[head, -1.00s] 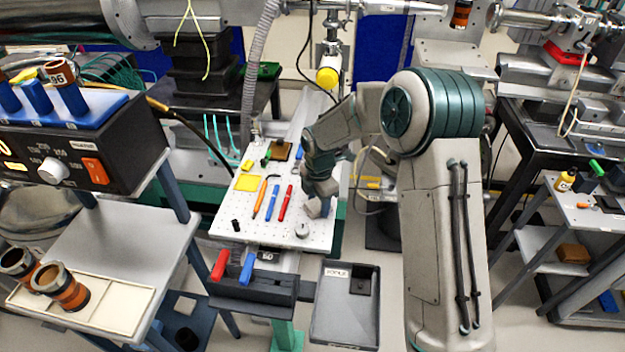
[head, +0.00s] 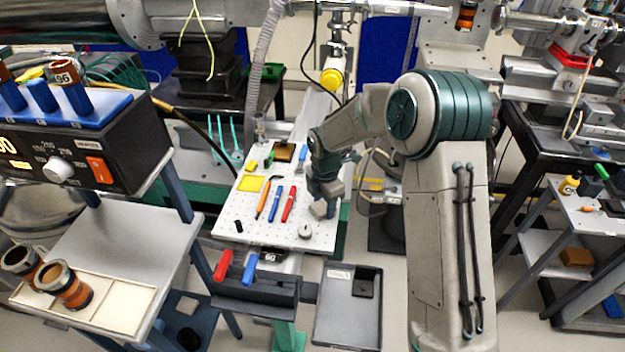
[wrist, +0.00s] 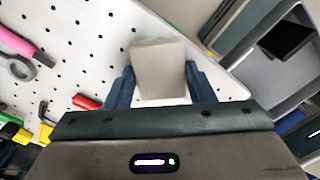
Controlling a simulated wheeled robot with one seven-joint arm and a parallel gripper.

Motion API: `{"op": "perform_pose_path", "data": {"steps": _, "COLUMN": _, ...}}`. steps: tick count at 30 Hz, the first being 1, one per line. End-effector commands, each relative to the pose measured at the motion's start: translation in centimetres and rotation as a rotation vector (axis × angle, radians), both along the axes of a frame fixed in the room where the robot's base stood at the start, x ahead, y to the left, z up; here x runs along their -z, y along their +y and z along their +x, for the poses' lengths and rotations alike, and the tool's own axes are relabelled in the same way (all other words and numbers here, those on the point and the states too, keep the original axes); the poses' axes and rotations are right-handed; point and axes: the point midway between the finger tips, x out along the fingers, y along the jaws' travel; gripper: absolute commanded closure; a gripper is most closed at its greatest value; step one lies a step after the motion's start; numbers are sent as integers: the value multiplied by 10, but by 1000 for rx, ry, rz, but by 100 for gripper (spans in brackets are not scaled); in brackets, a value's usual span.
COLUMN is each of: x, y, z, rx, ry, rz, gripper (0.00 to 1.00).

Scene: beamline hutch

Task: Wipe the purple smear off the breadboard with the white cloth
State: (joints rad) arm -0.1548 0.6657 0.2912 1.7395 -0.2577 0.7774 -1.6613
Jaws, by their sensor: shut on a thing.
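The breadboard (head: 255,226) is a white perforated plate in the middle of the head view; its surface also fills the left of the wrist view (wrist: 80,60). My gripper (head: 322,208) is over its right edge, pointing down. In the wrist view my gripper (wrist: 160,85) has its two blue fingers shut on a pale, block-shaped piece, the white cloth (wrist: 158,68). I cannot tell whether the cloth touches the board. I see no purple smear in either view; my gripper and arm hide part of the board's right side.
Pens (head: 274,204), a yellow square (head: 248,184) and a round grey piece (head: 305,231) lie on the board. A dark rack with red and blue handles (head: 255,289) and a grey tray (head: 337,318) are in front. A power supply (head: 70,150) stands left.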

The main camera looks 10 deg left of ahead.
Motion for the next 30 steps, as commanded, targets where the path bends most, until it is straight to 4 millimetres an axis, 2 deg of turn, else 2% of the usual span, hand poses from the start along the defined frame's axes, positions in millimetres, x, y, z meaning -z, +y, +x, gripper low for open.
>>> {"op": "perform_pose_path", "data": {"steps": 7, "x": 2, "y": 19, "z": 2, "rx": 8, "ry": 0, "rz": 3, "gripper": 76}}
{"op": "perform_pose_path", "data": {"steps": 10, "x": -10, "y": 21, "z": 3, "rx": 10, "ry": -1, "rz": 3, "gripper": 76}}
{"op": "perform_pose_path", "data": {"steps": 11, "x": -21, "y": 21, "z": 3, "rx": 9, "ry": -6, "rz": 5, "gripper": 76}}
{"op": "perform_pose_path", "data": {"steps": 30, "x": -77, "y": 22, "z": 2, "rx": 5, "ry": -3, "rz": 3, "gripper": 76}}
